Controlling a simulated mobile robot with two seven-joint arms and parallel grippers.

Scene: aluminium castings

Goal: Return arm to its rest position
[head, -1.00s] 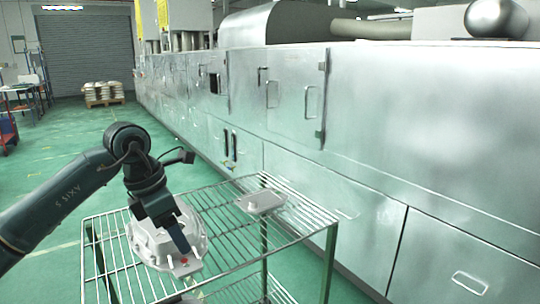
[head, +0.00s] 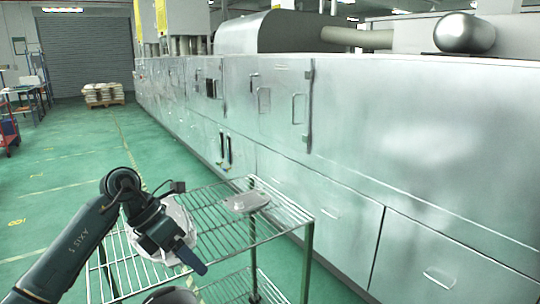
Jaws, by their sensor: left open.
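My left arm comes in from the lower left in the head view. Its gripper (head: 198,262) is in front of and above the wire rack, with nothing seen between its fingers. A large pale aluminium casting (head: 148,243) sits on the rack's top shelf at the left, partly hidden behind my left gripper. A smaller flat grey casting (head: 246,201) lies on the same shelf toward the back right, apart from the gripper. My right gripper is not in view.
The wire rack (head: 284,204) has a top shelf with bare bars at its middle and right. A long metal machine (head: 400,150) with doors runs along the right behind it. Green floor (head: 60,190) is open at the left. A pallet of parts (head: 103,95) stands far back.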

